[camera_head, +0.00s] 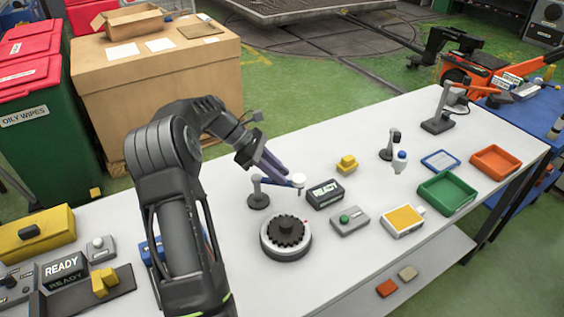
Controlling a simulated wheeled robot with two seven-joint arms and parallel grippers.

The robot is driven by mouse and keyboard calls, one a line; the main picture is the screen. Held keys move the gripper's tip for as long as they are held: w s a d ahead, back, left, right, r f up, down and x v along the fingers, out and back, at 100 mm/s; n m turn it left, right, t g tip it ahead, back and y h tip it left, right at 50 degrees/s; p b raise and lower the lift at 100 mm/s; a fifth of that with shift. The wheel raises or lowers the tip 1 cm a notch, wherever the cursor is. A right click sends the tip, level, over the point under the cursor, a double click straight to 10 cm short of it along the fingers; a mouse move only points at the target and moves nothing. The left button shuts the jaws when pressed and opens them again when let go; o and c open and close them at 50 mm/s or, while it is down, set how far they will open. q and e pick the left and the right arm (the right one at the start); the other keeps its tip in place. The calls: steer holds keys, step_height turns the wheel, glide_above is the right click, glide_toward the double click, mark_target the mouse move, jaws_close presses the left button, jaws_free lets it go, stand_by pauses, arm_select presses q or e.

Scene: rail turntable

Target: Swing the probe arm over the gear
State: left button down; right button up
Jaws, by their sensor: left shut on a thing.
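The probe arm (273,182) is a thin blue-grey bar with a white tip (298,180). It reaches right from a short post on a round dark base (258,201). The dark toothed gear (287,230) sits on a round grey turntable (285,252), nearer the front than the probe's post. The white tip is behind and slightly right of the gear in the picture, not over it. My left gripper (285,176) comes down from behind with its fingers shut on the probe arm near the tip. My right gripper is not in view.
The white tabletop (345,262) is clear at the front.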

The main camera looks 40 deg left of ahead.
arm_select(q)
steer(key=shift+s+d+m+g, duration=0.1)
steer(key=shift+s+m+g, duration=0.05)
steer(key=shift+m+g, duration=0.2)
steer(key=c, duration=1.2)
jaws_free()
steer(key=shift+c, duration=0.2)
